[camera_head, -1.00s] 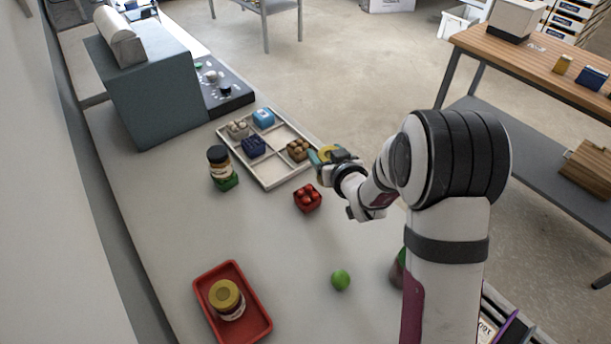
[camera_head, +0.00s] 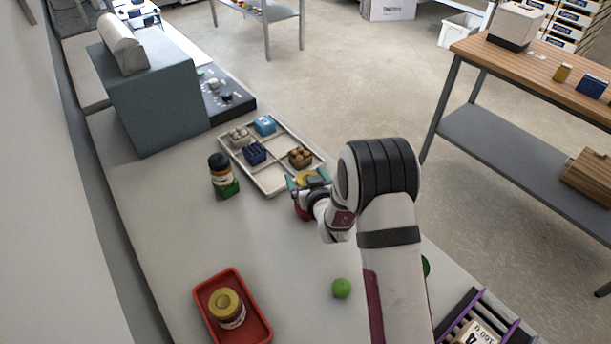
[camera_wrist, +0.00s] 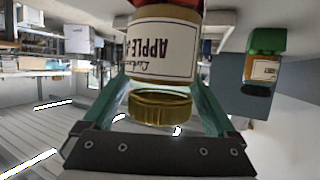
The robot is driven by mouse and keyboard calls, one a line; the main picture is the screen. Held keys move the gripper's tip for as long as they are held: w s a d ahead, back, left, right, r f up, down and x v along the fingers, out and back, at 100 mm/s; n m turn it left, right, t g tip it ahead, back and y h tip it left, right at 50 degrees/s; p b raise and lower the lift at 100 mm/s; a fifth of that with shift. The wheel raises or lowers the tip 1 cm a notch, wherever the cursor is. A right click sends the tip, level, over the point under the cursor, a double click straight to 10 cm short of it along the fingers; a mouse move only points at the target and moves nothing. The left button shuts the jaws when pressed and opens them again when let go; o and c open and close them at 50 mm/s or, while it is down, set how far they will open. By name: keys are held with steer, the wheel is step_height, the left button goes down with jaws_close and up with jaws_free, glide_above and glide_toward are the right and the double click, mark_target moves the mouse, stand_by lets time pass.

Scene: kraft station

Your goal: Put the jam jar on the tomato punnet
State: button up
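The jam jar (camera_wrist: 163,52) has a gold lid and a white label reading "APPLE", seen upside down in the wrist view. My gripper (camera_wrist: 162,78) is shut on it, with a teal finger on each side. In the head view my gripper (camera_head: 309,181) holds the jar, whose yellow lid (camera_head: 306,177) shows, over the tomato punnet. The red tomato punnet (camera_head: 302,212) is mostly hidden behind my gripper and wrist; only a red bit shows. Whether the jar touches the punnet, I cannot tell.
A divided tray (camera_head: 271,181) with several punnets lies just behind. A black-lidded jar (camera_head: 220,172) stands on a green punnet (camera_head: 228,189) to the left. A red tray (camera_head: 262,326) holds another gold-lidded jar (camera_head: 227,307). A green ball (camera_head: 341,288) lies in front.

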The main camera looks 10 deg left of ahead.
steer(key=shift+o, duration=0.2)
steer(key=shift+s+d+r, duration=0.1)
steer(key=shift+s+r, duration=0.1)
steer(key=s+d+r+m+g+h, duration=0.2)
steer(key=s+d+r+m+g, duration=0.15)
steer(key=s+d, duration=0.55)
steer(key=s+d+r+m+g+h, duration=0.35)
steer(key=s+d+r, duration=0.2)
steer(key=s, duration=0.75)
steer(key=s+r+m+g+y, duration=0.1)
steer(key=s+r+g, duration=0.1)
steer(key=s, duration=0.7)
steer(key=s+r+m+g+y, duration=0.1)
steer(key=s+r+m+g, duration=0.1)
steer(key=s, duration=0.8)
steer(key=shift+a+r+g, duration=0.25)
steer(key=shift+a+g, duration=0.1)
steer(key=shift+g, duration=0.55)
